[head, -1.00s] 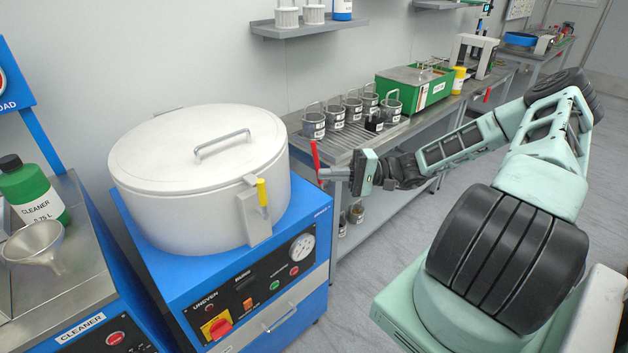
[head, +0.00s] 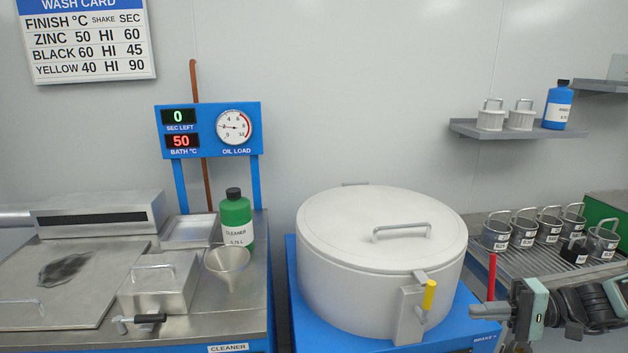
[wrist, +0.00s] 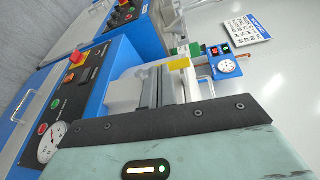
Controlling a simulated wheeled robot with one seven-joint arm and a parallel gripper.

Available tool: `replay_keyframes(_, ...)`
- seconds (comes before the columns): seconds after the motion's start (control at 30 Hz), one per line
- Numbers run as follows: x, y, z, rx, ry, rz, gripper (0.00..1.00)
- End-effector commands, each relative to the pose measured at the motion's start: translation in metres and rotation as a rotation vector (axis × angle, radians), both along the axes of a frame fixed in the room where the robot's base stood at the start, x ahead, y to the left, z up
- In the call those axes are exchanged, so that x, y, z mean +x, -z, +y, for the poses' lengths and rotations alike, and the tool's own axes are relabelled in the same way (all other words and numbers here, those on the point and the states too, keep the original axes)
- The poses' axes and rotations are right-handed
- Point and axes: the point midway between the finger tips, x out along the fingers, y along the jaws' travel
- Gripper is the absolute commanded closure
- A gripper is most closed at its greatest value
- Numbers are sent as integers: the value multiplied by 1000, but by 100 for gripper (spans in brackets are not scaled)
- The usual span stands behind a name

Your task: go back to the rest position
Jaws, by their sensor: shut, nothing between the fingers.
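My gripper (head: 504,311) shows at the lower right of the head view, beside the front right corner of the blue machine. Its fingers are shut with nothing between them and point left. A red upright lever (head: 491,276) stands right by the fingertips; I cannot tell whether they touch. In the wrist view the shut fingers (wrist: 163,84) point up the picture, towards the white drum and its yellow latch handle (wrist: 180,63). Most of my arm is outside the head view.
The lidded white drum (head: 345,275) sits on the blue machine (head: 462,325), left of my gripper. Behind my gripper, labelled metal baskets (head: 523,233) stand on a grated bench. A steel cleaner bench (head: 250,290) with a green bottle (head: 236,222) and funnel (head: 227,265) is left.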

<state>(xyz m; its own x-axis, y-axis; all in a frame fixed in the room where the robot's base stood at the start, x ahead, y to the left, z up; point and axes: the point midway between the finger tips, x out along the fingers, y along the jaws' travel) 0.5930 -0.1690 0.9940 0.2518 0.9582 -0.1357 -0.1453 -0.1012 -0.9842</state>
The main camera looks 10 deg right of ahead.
Motion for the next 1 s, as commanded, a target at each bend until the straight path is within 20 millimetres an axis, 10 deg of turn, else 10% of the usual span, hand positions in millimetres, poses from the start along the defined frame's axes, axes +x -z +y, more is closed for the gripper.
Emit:
replay_keyframes(0.4,-72,-15,137,-587,-595,166,100)
replay_keyframes(1.0,-178,-84,220,-1316,-859,-240,100)
